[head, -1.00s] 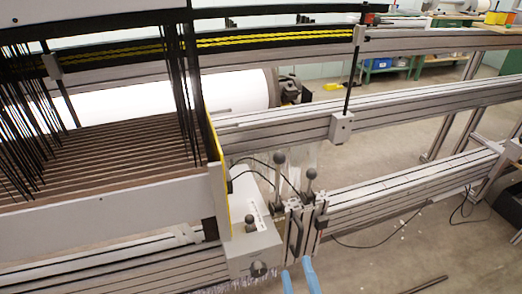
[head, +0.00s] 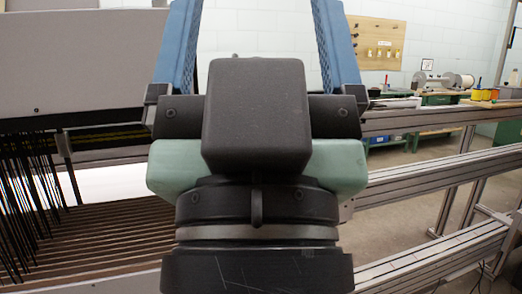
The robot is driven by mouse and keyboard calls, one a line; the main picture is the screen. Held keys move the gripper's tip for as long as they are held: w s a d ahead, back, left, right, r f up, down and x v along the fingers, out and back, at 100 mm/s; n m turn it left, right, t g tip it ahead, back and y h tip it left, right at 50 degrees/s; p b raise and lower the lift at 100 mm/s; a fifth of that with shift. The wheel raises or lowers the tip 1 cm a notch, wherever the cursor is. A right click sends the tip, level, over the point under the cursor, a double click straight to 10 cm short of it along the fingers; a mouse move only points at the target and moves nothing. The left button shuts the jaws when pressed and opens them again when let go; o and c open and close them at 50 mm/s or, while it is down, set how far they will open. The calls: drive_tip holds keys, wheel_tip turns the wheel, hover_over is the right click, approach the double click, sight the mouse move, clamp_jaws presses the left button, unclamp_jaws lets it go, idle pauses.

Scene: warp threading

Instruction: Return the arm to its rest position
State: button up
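My gripper (head: 257,30) fills the middle of the head view, close to the camera, with its black wrist and pale green housing below it. Its two blue fingers point up and stand wide apart, with nothing visible between them. The fingertips are cut off by the top edge. The loom's metal rails (head: 440,161) run behind it on the right. Rows of thin black heddles or wires (head: 30,185) hang on the left. The loom's middle is hidden behind my gripper.
A pale grey panel (head: 80,60) stands at the upper left, close to the left finger. A pegboard (head: 368,42) hangs on the back wall. A green workbench (head: 425,112) stands at the back right. Bare floor shows between the rails on the right.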

wheel_tip(320, 180, up, 32)
drive_tip(key=p, duration=3.1)
drive_tip(key=shift+w+f, duration=0.2)
drive_tip(key=shift+f, duration=0.05)
